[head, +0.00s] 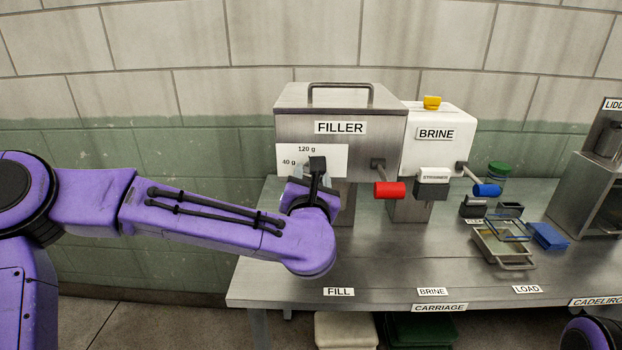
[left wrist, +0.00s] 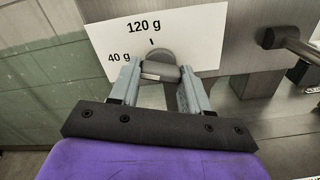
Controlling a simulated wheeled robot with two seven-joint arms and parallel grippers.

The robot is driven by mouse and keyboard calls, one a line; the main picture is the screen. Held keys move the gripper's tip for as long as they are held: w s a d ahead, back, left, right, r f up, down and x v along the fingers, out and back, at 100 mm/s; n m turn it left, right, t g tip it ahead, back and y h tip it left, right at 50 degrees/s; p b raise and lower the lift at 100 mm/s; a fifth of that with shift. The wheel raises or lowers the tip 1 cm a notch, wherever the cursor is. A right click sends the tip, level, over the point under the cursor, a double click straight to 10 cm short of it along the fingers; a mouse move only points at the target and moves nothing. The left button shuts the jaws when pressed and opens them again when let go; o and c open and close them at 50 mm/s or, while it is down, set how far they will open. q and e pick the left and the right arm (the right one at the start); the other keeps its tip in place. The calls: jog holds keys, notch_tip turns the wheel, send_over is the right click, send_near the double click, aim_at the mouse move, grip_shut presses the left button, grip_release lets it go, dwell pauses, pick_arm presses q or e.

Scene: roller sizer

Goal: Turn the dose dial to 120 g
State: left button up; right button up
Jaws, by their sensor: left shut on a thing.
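The grey dose dial (left wrist: 160,66) sits on the white scale plate (left wrist: 205,45) of the steel filler (head: 340,98). The plate reads "120 g" at the top and "40 g" at the left, with a short black mark under "120 g". My left gripper (left wrist: 158,84) is shut on the dial, one finger on each side of it. In the head view my left wrist hides the dial and most of the fingers. I cannot tell for certain which value the dial points to. My right gripper is not in view.
A lever with a red handle (head: 389,189) sticks out of the filler just right of my left gripper. The white brine unit (head: 436,136) with a blue-handled lever (head: 487,190) stands further right. The front of the steel table (head: 400,262) is clear.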

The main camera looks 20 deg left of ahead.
pick_arm(q)
jog(key=m, duration=0.5)
jog(key=shift+r+m, duration=0.1)
jog(key=shift+m, duration=0.3)
jog(key=m, duration=0.2)
jog(key=shift+r+m+p, duration=0.1)
jog(key=shift+m+p, duration=0.65)
jog(key=shift+m, duration=1.15)
jog(key=o, duration=1.1)
jog(key=shift+c, duration=0.2)
